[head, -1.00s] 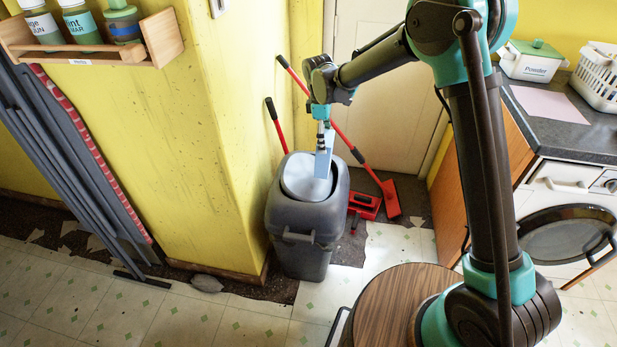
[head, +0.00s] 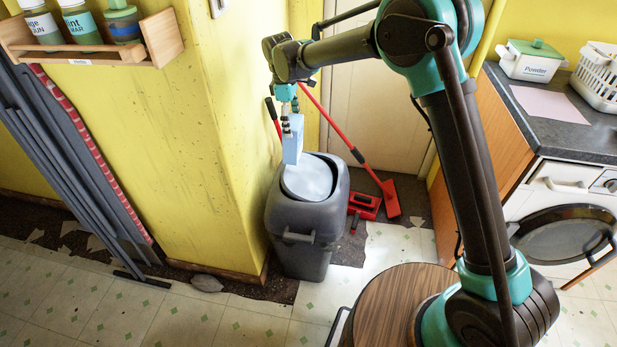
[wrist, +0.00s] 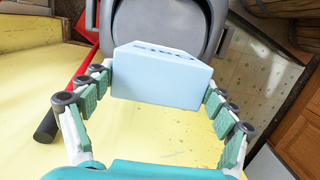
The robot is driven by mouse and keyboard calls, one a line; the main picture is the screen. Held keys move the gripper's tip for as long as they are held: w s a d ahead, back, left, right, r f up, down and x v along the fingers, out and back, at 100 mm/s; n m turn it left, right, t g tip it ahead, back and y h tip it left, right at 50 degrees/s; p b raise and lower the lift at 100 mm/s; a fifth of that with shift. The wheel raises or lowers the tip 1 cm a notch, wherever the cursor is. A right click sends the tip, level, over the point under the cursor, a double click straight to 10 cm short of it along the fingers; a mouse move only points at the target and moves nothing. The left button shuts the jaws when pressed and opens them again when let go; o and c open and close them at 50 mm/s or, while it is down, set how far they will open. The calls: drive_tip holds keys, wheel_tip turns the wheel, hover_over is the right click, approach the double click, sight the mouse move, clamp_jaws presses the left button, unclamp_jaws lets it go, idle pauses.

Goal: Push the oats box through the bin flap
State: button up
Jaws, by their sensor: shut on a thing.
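The oats box (head: 292,146) is pale blue. In the wrist view the box (wrist: 160,75) shows blurred lettering along its top edge. My gripper (head: 291,126) is shut on it, with a finger on each side; the fingers also show in the wrist view (wrist: 160,88). The grey bin (head: 304,222) stands upright on the floor beside the yellow wall. Its lighter grey flap (head: 309,179) is on top and looks closed. The box hangs at the back left of the flap; I cannot tell whether it touches the lid.
A red-handled mop (head: 347,141) leans behind the bin, with a red dustpan (head: 363,205) on the floor. The yellow wall (head: 200,160) is close at left. A counter (head: 580,130) and washing machine (head: 565,230) stand at right.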

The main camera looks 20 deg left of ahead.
drive_tip(key=shift+f, duration=0.15)
drive_tip(key=shift+f, duration=2.85)
drive_tip(key=o, duration=1.7)
drive_tip(key=shift+o, duration=0.2)
drive_tip(key=shift+r, duration=5)
